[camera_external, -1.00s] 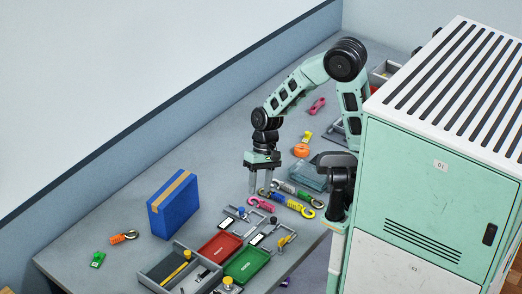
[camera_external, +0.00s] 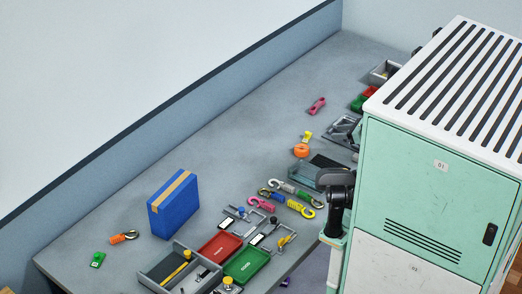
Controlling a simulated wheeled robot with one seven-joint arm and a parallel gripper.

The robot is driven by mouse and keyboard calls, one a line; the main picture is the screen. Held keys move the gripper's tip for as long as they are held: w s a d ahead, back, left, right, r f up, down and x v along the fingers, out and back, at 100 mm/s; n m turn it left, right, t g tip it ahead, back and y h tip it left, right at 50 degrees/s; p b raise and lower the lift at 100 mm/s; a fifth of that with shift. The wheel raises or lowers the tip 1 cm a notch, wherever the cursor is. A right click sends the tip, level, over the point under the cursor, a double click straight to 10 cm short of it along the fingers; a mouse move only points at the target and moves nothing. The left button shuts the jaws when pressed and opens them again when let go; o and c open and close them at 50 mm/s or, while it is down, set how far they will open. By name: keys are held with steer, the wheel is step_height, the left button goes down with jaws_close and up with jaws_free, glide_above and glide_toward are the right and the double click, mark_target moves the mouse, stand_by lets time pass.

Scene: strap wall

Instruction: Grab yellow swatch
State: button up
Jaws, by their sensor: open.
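Several yellow things lie on the grey table (camera_external: 225,165), and I cannot tell for sure which is the swatch. A small flat yellow piece (camera_external: 307,136) lies towards the back, just behind an orange roll (camera_external: 301,150). A yellow strap with a hook (camera_external: 300,209) lies near the front edge, beside other hooked straps. Another small yellow piece (camera_external: 286,241) is at a grey metal frame near that edge. My gripper is not visible; only a dark lower part of my arm shows beside the mint cabinet.
A blue box (camera_external: 173,203) stands at the left. A red tray (camera_external: 220,245), a green tray (camera_external: 246,265) and a grey divided tray (camera_external: 169,251) lie at the front. A mint cabinet (camera_external: 440,190) hides the table's right side. The table's middle is clear.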

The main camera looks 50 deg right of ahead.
steer(key=shift+s+d+f+m, duration=0.2)
steer(key=shift+s+d+m, duration=0.1)
steer(key=shift+d, duration=0.3)
steer(key=shift+w+f, duration=0.15)
steer(key=shift+w, duration=0.2)
steer(key=p, duration=0.3)
glide_toward(305, 134)
steer(key=x, duration=0.3)
steer(key=d+x, duration=0.1)
steer(key=x, duration=0.1)
steer(key=shift+w+f, duration=0.15)
steer(key=shift+f, duration=0.1)
steer(key=shift+p+x, duration=1.05)
steer(key=shift+x, duration=1.6)
steer(key=shift+a, duration=0.1)
jaws_close()
